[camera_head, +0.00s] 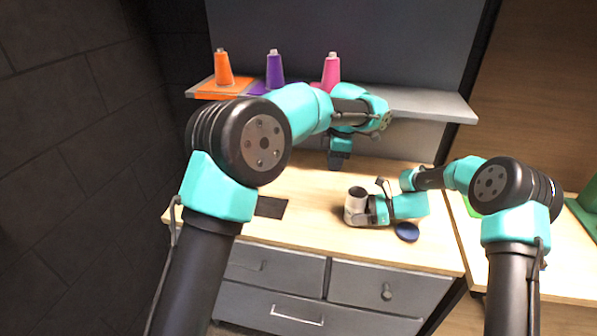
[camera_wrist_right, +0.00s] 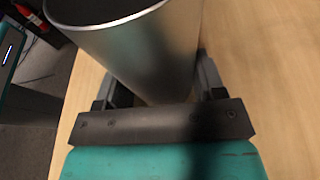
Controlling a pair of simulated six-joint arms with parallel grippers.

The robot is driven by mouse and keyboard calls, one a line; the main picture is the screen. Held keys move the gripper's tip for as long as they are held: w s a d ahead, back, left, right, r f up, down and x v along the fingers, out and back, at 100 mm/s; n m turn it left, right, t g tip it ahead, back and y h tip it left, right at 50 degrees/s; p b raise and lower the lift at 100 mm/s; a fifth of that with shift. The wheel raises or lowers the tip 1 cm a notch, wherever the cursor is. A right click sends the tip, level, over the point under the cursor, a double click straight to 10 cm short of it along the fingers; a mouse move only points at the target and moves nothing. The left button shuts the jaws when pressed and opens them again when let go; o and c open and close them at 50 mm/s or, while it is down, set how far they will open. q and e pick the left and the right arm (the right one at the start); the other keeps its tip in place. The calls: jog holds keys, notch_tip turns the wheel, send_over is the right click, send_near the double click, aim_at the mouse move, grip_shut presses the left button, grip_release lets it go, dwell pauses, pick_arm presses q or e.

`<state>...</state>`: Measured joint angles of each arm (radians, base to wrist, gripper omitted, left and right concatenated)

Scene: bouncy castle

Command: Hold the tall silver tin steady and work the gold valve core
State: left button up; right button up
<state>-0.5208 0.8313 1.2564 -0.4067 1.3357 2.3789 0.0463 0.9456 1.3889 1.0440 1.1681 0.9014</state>
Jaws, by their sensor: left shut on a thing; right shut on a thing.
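The tall silver tin (camera_head: 356,200) stands on the wooden tabletop, tilted in the right wrist view, where its side (camera_wrist_right: 145,50) and open rim show. My right gripper (camera_head: 366,214) is shut on the tin low on its side, with one finger on each side of it. My left gripper (camera_head: 339,163) points down behind and above the tin, apart from it, near the front of the shelf. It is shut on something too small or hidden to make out. I cannot make out the gold valve core in either view.
A dark blue round lid (camera_head: 407,232) lies right of the tin. A black flat pad (camera_head: 270,207) lies to the left. Tabletop between pad and tin is clear.

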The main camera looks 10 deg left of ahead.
pick_arm(q)
jog(key=d+r, duration=0.2)
jog(key=d, duration=0.4)
jog(key=shift+s+r, duration=0.15)
jog(key=shift+s, duration=0.25)
notch_tip(320, 180, down, 6)
dwell(0.4)
jog(key=shift+a, duration=0.1)
jog(key=o, duration=1)
jog(key=shift+r, duration=0.15)
notch_tip(320, 180, up, 12)
jog(key=d, duration=0.1)
jog(key=shift+d+f, duration=0.2)
jog(key=shift+d, duration=0.05)
